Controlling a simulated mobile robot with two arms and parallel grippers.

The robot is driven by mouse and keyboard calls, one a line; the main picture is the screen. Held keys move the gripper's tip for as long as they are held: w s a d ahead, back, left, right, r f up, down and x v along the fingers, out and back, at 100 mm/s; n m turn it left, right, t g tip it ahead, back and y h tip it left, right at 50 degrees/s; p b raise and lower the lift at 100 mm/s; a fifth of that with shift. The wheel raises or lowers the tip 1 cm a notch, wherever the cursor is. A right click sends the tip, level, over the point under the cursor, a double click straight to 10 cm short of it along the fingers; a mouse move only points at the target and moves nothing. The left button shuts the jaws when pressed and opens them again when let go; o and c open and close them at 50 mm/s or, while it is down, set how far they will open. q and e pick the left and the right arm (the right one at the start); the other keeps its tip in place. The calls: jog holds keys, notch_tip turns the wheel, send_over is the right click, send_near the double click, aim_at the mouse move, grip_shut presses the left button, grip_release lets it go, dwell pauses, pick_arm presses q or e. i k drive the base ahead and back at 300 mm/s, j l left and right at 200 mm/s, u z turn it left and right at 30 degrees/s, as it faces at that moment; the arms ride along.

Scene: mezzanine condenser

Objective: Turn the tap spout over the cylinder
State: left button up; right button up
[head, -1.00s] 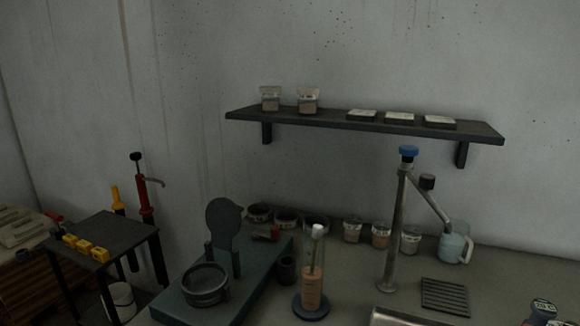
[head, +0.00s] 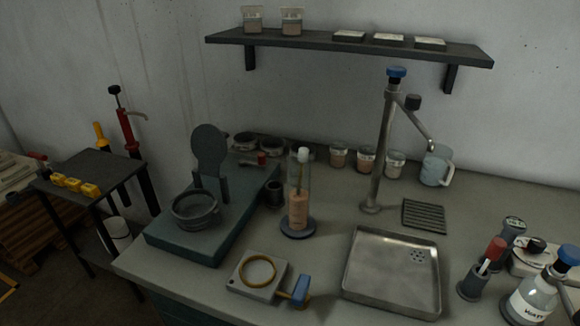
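The tap (head: 380,150) is a tall grey metal column with a blue knob on top, standing on the bench behind the metal tray. Its spout (head: 415,123) angles down to the right, with a dark knob near its upper end; its tip is close to a pale jug. The cylinder (head: 299,185) is a clear upright tube on a dark round base, left of the tap column. It holds brownish contents and has a white-topped stick in it. The spout points away from the cylinder. Neither of my grippers shows in the head view.
A shallow metal tray (head: 393,271) lies in front of the tap, beside a dark grate (head: 424,215). The pale jug (head: 436,168) stands by the spout tip. A plate with a yellow ring (head: 257,271) lies at the front.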

aim_at(412, 103)
jog(key=k+z, duration=0.1)
jog(key=z, duration=0.65)
